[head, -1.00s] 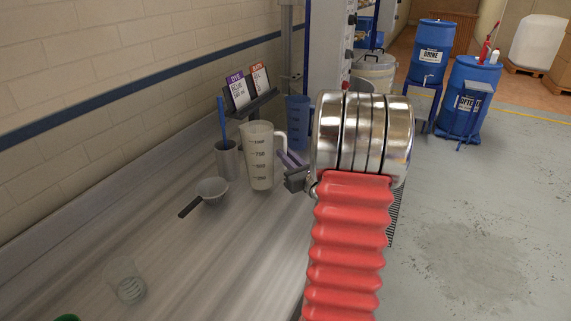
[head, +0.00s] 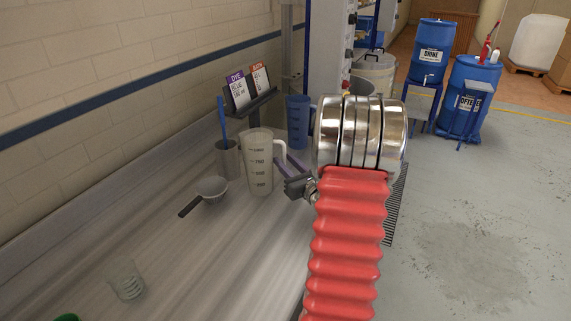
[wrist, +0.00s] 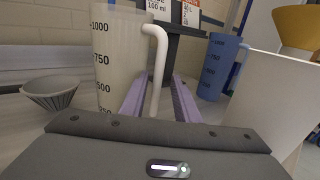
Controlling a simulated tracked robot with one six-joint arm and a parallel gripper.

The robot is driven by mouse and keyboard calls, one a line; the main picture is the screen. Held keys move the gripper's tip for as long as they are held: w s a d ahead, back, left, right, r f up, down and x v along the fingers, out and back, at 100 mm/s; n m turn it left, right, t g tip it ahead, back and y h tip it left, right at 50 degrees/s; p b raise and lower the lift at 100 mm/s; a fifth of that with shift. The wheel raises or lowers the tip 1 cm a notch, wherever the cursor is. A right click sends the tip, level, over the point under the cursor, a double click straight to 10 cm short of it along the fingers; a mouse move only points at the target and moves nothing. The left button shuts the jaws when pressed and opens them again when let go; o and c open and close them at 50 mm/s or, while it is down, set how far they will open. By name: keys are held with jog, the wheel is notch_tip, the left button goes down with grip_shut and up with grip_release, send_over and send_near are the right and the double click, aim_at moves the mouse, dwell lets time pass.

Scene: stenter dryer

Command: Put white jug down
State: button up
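The white jug (head: 260,165), with a black scale and a side handle, stands upright on the metal worktop (head: 225,250). In the wrist view the jug (wrist: 122,65) fills the upper left, its base hidden by my gripper housing. Its handle (wrist: 156,85) lies between the two purple fingers of my gripper (wrist: 162,90). The fingers are spread apart, with a gap beside the handle on the right. In the head view my gripper (head: 290,165) is at the jug's right side, partly hidden by my arm.
A grey cup with a blue stirrer (head: 227,158) stands close left of the jug. A scoop (head: 212,188) and a clear beaker (head: 126,284) are nearer. A blue jug (head: 298,122) and a card stand (head: 262,98) are behind. The worktop's front middle is clear.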

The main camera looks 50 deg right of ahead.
jog(key=v, duration=1.2)
jog(key=shift+r, duration=0.1)
dwell(0.6)
